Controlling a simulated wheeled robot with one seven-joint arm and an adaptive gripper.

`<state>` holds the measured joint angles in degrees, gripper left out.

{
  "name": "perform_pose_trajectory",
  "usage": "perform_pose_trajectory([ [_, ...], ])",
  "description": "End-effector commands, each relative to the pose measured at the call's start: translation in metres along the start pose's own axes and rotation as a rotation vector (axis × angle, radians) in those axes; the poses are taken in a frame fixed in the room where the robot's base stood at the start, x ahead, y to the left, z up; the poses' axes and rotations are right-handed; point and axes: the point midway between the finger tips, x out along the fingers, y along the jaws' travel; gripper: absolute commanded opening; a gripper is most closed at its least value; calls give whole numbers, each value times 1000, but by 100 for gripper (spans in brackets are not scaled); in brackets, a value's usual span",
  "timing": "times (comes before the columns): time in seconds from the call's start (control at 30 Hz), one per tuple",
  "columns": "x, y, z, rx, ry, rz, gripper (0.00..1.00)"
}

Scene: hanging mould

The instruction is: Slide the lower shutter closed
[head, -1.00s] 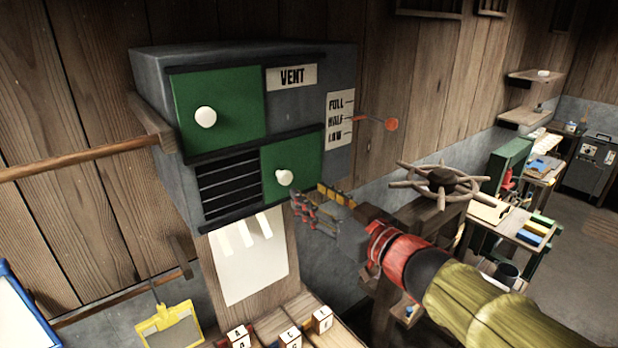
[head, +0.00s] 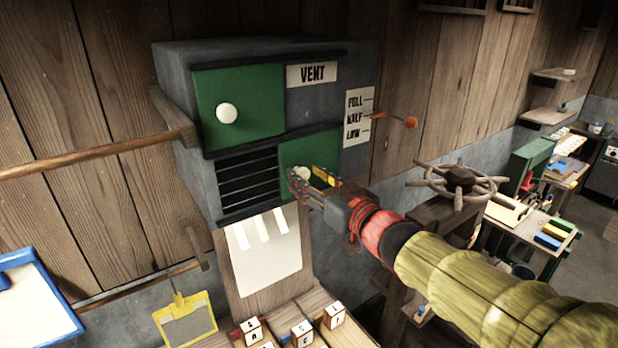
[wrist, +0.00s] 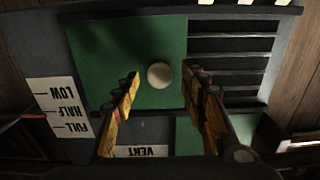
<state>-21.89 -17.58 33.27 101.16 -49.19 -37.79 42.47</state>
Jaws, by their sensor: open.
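The grey vent box (head: 186,120) hangs on the plank wall. Its lower green shutter (head: 318,146) is at the right of the lower opening, and black slats (head: 248,178) show bare to its left. My gripper (head: 304,182) is at the shutter's white knob, which it partly hides in the head view. In the wrist view, turned upside down, the knob (wrist: 160,75) lies between the two open fingertips, with a gap on each side. The lower shutter (wrist: 150,35) fills the area behind it. Contact with the knob is not visible.
The upper green shutter (head: 240,85) with its own white knob (head: 227,113) is at the left of the upper row. A red-tipped lever (head: 410,122) sticks out at the right. A spoked handwheel (head: 458,180) stands near my arm. Lettered blocks (head: 302,333) lie below.

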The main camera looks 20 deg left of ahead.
Motion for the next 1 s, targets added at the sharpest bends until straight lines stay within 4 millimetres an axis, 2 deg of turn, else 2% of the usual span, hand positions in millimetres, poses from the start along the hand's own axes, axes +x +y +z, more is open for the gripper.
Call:
perform_pose_trajectory([
  [0.77,0,0,0,0,0,0,0],
  [1.0,0,0,0,0,0,0,0],
])
